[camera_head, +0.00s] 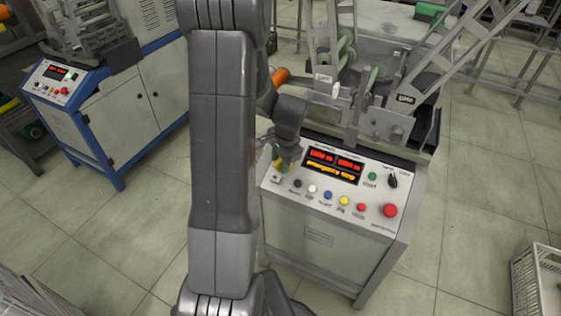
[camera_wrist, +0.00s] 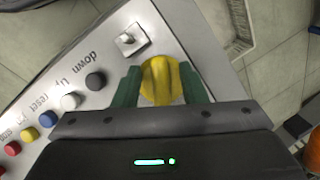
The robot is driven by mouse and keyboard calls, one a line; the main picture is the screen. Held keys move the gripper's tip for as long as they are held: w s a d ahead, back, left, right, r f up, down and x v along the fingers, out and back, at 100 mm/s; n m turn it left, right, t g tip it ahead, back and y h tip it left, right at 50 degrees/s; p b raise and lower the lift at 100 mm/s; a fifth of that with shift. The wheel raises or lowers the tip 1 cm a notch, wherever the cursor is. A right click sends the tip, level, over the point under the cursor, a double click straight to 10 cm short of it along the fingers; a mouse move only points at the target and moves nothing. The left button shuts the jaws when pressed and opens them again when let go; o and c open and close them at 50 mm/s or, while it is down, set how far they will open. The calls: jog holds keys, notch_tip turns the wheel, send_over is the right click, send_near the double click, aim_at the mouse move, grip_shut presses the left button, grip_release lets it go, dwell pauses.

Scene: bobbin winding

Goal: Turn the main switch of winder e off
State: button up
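The winder's control panel (camera_head: 330,186) shows in front of me; I cannot read a letter naming the winder. A yellow rotary knob (camera_wrist: 160,80) sits at the panel's corner, apparently the main switch. My gripper (camera_wrist: 161,84) has green fingers, one on each side of this knob. They stand apart, astride the knob's raised grip, and look open; contact is not clear. In the head view, my gripper (camera_head: 285,158) is low over the panel's left end and largely hides the knob.
A small metal toggle (camera_wrist: 129,40) is close beside the knob. Coloured push buttons run along the panel, with a large red button (camera_head: 390,210) at its right end. Another winder (camera_head: 62,80) stands at the left. A pale crate (camera_head: 540,285) is on the floor at right.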

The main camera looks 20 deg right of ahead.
jog(key=shift+f, duration=0.1)
grip_shut()
jog(key=shift+n, duration=0.3)
jog(key=shift+n+g+p, duration=0.45)
jog(key=shift+n+g, duration=0.05)
jog(key=shift+n, duration=0.4)
jog(key=n+g+h, duration=0.1)
jog(key=n, duration=0.2)
jog(key=n+h, duration=0.1)
jog(key=n, duration=0.1)
jog(key=n+g, duration=0.1)
jog(key=n, duration=0.2)
jog(key=shift+s+d+h+b, duration=0.1)
jog(key=shift+d+h+b, duration=0.05)
jog(key=shift+h+b, duration=0.25)
jog(key=shift+n, duration=0.4)
grip_release()
